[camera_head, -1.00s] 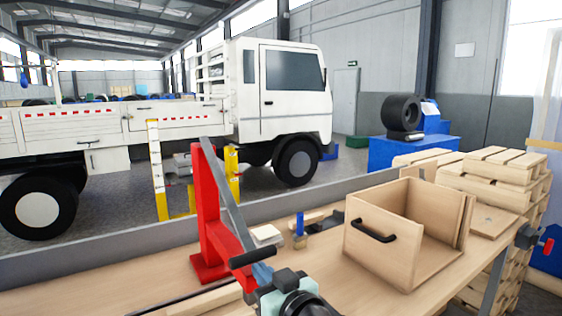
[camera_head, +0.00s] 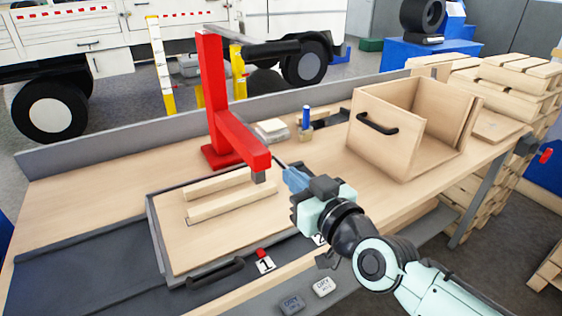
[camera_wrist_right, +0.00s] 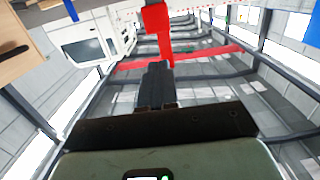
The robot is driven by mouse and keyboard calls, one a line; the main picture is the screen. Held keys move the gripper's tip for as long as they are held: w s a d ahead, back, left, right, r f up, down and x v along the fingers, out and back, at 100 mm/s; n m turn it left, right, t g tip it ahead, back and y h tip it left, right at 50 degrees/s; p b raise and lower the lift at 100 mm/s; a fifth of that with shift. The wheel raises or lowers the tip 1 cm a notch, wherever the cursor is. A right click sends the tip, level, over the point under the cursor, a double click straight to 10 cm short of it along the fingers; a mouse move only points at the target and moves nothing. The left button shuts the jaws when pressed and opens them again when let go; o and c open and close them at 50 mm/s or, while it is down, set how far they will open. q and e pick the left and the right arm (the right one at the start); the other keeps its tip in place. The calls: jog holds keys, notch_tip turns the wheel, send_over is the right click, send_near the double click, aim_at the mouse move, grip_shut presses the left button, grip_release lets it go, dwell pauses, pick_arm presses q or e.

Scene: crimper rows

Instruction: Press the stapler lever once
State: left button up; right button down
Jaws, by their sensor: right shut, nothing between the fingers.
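The red stapler (camera_head: 211,95) stands on the workbench with its red lower arm reaching over two wooden strips on a board (camera_head: 200,244). Its lever (camera_head: 270,48), with a black grip, is raised about level at the top of the post. My right gripper (camera_head: 290,176) is shut and empty, beside the stapler's nose and well below the lever, apart from it. In the right wrist view the dark shut fingers (camera_wrist_right: 155,85) point toward a red part of the stapler (camera_wrist_right: 158,30). My left gripper is out of view.
A wooden box (camera_head: 378,146) with a black handle stands right of my gripper. A drawer handle (camera_head: 215,271) and a label marked 1 (camera_head: 265,264) are in front. The bench's left side is clear.

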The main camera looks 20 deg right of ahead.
jog(key=s, duration=0.3)
jog(key=shift+s+d+f, duration=0.15)
jog(key=shift+s+f, duration=0.15)
jog(key=shift+f, duration=0.05)
dwell(0.6)
